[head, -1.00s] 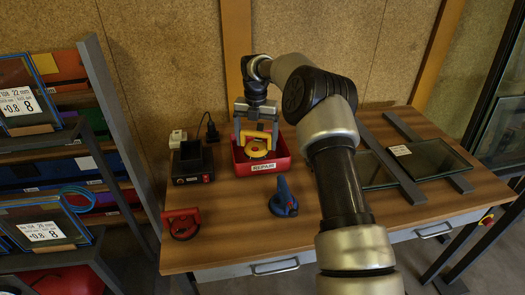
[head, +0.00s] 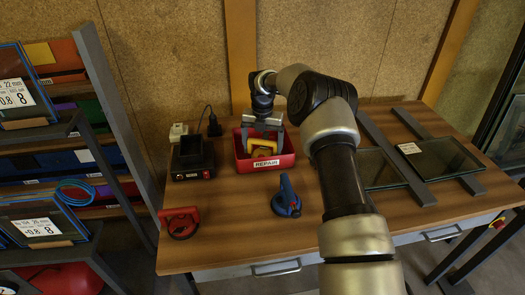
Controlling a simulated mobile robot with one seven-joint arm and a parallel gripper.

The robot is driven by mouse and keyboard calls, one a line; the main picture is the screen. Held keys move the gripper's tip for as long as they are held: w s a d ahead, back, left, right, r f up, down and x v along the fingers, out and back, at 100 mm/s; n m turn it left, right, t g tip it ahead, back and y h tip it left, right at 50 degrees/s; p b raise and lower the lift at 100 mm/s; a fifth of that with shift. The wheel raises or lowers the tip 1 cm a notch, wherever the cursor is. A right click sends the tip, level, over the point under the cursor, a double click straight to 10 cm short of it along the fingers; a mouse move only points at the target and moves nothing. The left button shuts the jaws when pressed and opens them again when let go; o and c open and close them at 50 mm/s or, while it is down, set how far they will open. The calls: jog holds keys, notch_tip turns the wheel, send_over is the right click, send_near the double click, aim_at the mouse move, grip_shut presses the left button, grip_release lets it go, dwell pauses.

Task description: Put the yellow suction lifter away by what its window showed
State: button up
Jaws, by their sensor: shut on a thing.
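The yellow suction lifter (head: 264,147) is inside the red bin (head: 245,167) labelled REPAIR, on the workbench in the head view. My gripper (head: 262,139) is over the bin and shut on the lifter, with its fingers around the handle. The lower part of the lifter is hidden by the bin's front wall, so I cannot tell whether it touches the bottom. The lifter's window cannot be made out.
A black box (head: 192,158) with a plug cable stands left of the bin. A blue lifter (head: 286,197) and a red lifter (head: 181,222) are on the bench (head: 235,235). Glass panes (head: 440,158) lie right; a rack (head: 100,110) stands left.

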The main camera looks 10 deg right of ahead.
jog(key=shift+f, duration=0.45)
jog(key=shift+f, duration=0.15)
jog(key=o, duration=1.4)
